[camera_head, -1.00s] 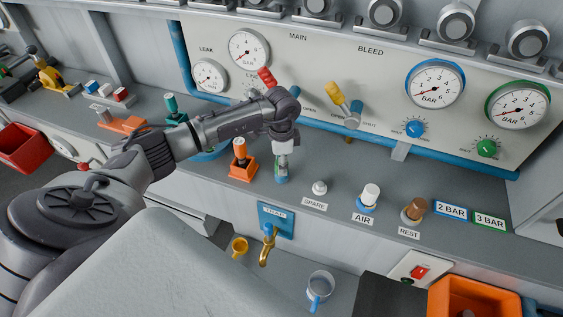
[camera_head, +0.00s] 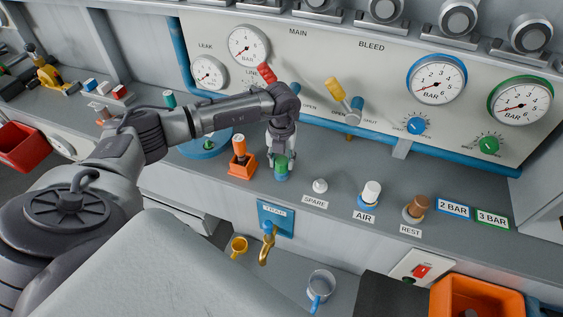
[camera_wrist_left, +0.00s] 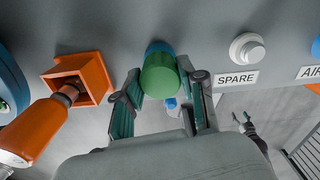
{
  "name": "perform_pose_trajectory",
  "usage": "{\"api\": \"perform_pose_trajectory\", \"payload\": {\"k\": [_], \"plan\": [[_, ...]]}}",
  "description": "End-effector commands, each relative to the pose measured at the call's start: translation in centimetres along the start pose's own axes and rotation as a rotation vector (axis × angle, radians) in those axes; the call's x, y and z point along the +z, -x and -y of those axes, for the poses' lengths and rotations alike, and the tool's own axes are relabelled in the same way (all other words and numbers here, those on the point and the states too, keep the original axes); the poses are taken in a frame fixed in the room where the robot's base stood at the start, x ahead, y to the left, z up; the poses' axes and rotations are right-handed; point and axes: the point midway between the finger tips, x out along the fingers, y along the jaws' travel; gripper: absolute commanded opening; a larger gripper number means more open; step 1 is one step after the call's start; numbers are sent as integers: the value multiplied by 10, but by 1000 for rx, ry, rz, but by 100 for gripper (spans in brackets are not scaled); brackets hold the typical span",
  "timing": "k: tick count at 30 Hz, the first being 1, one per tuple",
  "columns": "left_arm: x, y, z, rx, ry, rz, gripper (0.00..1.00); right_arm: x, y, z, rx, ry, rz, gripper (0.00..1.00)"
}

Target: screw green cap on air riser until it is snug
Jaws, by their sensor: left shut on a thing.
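My left gripper (camera_head: 282,158) reaches down from above and is shut on the cap. In the left wrist view the green cap (camera_wrist_left: 160,76) is between the two fingers, with blue (camera_wrist_left: 159,47) showing just behind it. The gripper partly hides the join, so I cannot tell how tight it is. The post labelled AIR (camera_head: 370,192) is white with a blue base. A small dark forked shape in the wrist view may be my right gripper (camera_wrist_left: 243,121).
An orange-handled holder (camera_head: 241,160) stands close left of the cap. The white SPARE post (camera_head: 320,186) and brown REST post (camera_head: 416,207) are to the right. A blue TRAP plate with a brass tap (camera_head: 268,245) is below. Gauges and a yellow lever (camera_head: 338,95) are behind.

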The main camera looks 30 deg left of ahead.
Motion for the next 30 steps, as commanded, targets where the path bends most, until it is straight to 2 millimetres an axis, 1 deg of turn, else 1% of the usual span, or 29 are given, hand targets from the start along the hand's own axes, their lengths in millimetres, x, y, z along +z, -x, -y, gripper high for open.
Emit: {"api": "perform_pose_trajectory", "payload": {"k": [1,6,7,9,12,20,23,26,30], "plan": [[-2,-3,0,3,-25,-4,0,0,-2,0,0,0,0,69],[-2,-3,0,4,-31,-5,0,0,-1,0,0,0,0,69],[-2,-3,0,4,-31,-5,43,0,-1,0,0,0,0,69],[-2,-3,0,4,-30,-6,55,0,-1,0,0,0,0,69],[-2,-3,0,3,-28,-5,69,0,-1,0,0,0,0,69],[-1,-1,0,2,-25,-3,69,0,-1,0,0,0,0,69],[0,4,0,1,-25,-1,69,0,-1,0,0,0,0,69],[0,16,0,1,-25,1,69,0,-1,0,0,0,0,69],[0,44,0,-1,-25,2,69,0,-1,0,0,0,0,69]]}}
